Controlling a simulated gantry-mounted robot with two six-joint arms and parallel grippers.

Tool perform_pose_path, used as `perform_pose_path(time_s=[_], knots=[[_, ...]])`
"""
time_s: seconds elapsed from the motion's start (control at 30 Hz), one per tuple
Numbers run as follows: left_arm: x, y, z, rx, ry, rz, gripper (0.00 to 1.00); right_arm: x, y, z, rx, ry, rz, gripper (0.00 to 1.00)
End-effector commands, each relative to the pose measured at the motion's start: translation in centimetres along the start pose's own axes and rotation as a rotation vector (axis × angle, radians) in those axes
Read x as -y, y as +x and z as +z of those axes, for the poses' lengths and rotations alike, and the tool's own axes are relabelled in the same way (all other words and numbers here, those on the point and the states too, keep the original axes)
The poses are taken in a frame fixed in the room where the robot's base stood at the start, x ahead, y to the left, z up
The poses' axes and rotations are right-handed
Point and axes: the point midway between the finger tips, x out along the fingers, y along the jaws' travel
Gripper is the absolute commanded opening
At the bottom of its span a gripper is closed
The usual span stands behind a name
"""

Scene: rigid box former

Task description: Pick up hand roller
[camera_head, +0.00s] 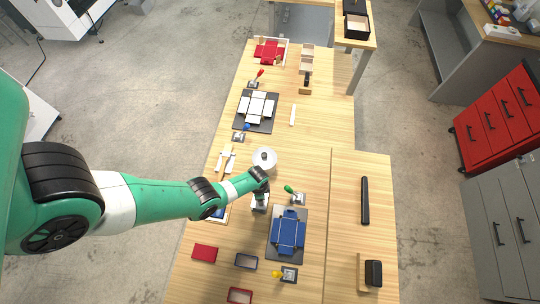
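My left arm comes in from the left, and its gripper (260,193) points down over the middle of the table, beside the blue box blank. It is too small to tell whether the fingers are open or hold the small pale object under them. No hand roller is clearly identifiable. A long black bar (365,200) lies on the right part of the table. A black piece with a wooden part (373,273) lies at the lower right; I cannot tell whether either is the roller. My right gripper is not in view.
A blue box blank (288,232) lies on a dark plate right of my gripper. A round white pot (264,159) and a green-knobbed lever (297,198) stand close by. Small red and blue trays lie at the lower left. The right table part (345,190) has free room.

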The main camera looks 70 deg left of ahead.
Motion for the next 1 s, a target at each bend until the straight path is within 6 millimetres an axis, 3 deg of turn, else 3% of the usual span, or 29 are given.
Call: perform_pose_path(time_s=[0.2,0.6,1.0], knots=[[0.03,0.01,0.09,0.000,-0.002,0.000,0.69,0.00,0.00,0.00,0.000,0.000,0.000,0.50],[0.03,0.00,0.04,0.000,-0.001,0.000,0.00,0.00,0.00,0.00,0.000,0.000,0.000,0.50],[0.03,-0.05,-0.03,-0.001,0.000,0.000,0.00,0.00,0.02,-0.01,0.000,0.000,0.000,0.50]])
